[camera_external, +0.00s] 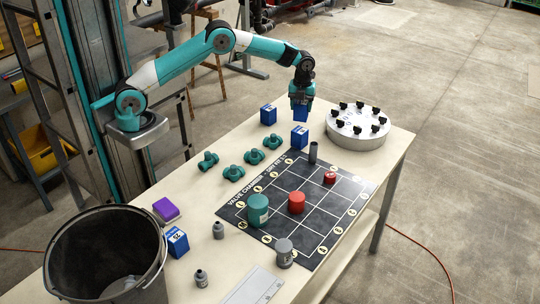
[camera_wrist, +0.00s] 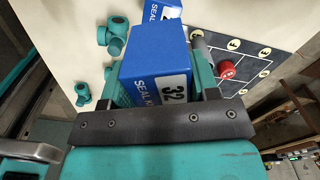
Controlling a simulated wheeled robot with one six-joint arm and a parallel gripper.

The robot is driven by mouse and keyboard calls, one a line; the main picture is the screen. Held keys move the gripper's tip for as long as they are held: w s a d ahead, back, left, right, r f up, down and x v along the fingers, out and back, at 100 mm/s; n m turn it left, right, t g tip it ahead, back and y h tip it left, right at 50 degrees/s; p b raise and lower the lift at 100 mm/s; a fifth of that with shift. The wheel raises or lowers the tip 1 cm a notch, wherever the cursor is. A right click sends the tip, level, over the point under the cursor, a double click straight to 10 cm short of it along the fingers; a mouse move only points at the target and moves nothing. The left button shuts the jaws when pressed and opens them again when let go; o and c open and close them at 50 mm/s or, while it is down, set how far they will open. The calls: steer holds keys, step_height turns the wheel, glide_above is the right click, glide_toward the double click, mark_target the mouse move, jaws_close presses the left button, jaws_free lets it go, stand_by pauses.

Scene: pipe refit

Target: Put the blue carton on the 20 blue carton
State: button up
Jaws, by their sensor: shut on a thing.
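My gripper (camera_external: 301,98) is shut on a blue carton (camera_external: 300,114). In the wrist view my gripper's fingers (camera_wrist: 160,85) stand on either side of this carton (camera_wrist: 152,60), which reads "SEAL" and "32". It appears to be held above the table. A second blue carton (camera_external: 299,137) stands just below it in the external picture. A third blue carton (camera_external: 268,115) stands to the left. A fourth (camera_external: 177,242) stands near the bucket. Part of a blue carton marked "SEAL" (camera_wrist: 160,8) shows at the wrist view's top edge. I cannot read a 20 on any carton.
A round grey flange (camera_external: 357,128) with black knobs stands right of my gripper. Several teal valves (camera_external: 234,173) lie to the left. A dark grid board (camera_external: 320,225) holds red, teal and grey parts. A black bucket (camera_external: 62,250) and purple block (camera_external: 165,208) are at the near left.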

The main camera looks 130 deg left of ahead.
mark_target(301, 117)
steer(key=shift+f+p, duration=0.4)
steer(key=shift+f, duration=2.15)
steer(key=shift+f, duration=0.1)
steer(key=o, duration=0.9)
step_height(301, 117, up, 12)
steer(key=shift+r+b, duration=0.15)
steer(key=shift+b, duration=1)
